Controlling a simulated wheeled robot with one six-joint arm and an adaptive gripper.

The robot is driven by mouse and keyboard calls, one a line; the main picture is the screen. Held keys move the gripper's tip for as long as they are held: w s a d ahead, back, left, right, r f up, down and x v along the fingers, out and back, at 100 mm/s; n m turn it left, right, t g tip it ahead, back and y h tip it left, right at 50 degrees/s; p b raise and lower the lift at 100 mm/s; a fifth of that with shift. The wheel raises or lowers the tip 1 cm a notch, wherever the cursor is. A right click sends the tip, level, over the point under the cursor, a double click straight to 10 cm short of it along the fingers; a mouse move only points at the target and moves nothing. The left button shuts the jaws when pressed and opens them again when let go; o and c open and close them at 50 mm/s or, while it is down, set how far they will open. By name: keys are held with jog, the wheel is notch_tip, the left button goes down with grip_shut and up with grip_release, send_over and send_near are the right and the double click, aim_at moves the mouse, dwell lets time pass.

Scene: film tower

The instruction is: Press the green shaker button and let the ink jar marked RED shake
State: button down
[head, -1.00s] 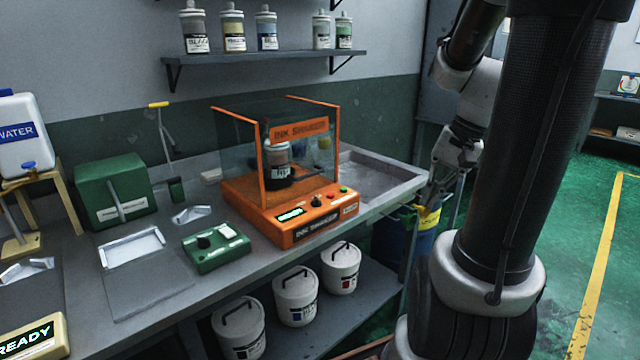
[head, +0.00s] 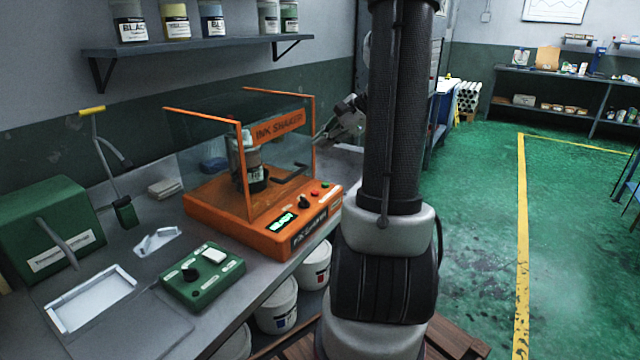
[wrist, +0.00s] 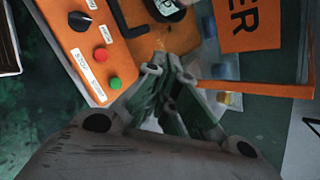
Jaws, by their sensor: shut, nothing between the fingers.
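The orange ink shaker (head: 230,222) stands on the bench with clear walls and a lit display (head: 283,222) that seems to read READY. A jar with a dark base (head: 257,178) is inside it; its label is too small to read. The green button (head: 325,184) is on the front panel, beside a red one (head: 314,193). In the wrist view the green button (wrist: 115,83) lies left of my gripper (wrist: 168,68), apart from it. My gripper is shut and empty.
A green control box (head: 205,282) and a white tray (head: 92,298) are on the bench left of the shaker. White buckets (head: 277,308) stand below. A shelf of ink jars (head: 200,48) is above. Open green floor (head: 470,210) lies to the right.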

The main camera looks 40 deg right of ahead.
aim_at(324, 185)
jog(key=shift+f, duration=0.15)
jog(key=shift+f, duration=4.3)
jog(key=shift+f, duration=0.1)
jog(key=shift+f, duration=0.3)
jog(key=shift+f, duration=0.45)
jog(key=shift+r, duration=0.9)
